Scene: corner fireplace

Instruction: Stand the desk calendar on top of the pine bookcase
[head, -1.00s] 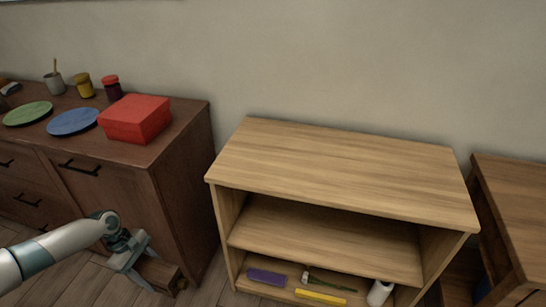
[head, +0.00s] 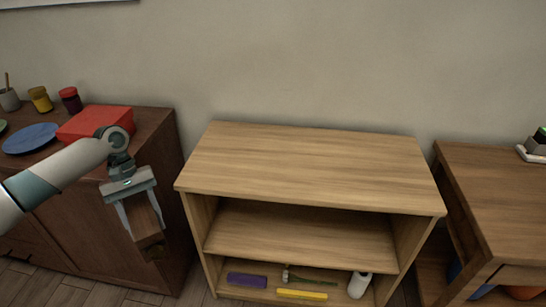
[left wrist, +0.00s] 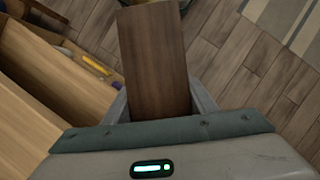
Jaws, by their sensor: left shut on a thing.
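The pine bookcase (head: 310,165) stands in the middle of the head view, and its visible top is bare. My left gripper (head: 146,226) is shut on a brown wooden block-like thing (head: 147,215), which I take to be the desk calendar. It hangs below the jaws, left of the bookcase and in front of the dark cabinet, apart from the bookcase. In the left wrist view the held calendar (left wrist: 155,65) extends out between the fingers, and the bookcase (left wrist: 35,110) is at the left. Its front face is not clearly seen. My right gripper is not in view.
The dark cabinet (head: 110,235) at left bears a red box (head: 90,121), a blue plate (head: 30,138) and jars. The bookcase's lower shelf holds a purple block (head: 247,280), a yellow bar (head: 302,294) and a white cylinder (head: 359,285). A brown table (head: 495,190) stands at right.

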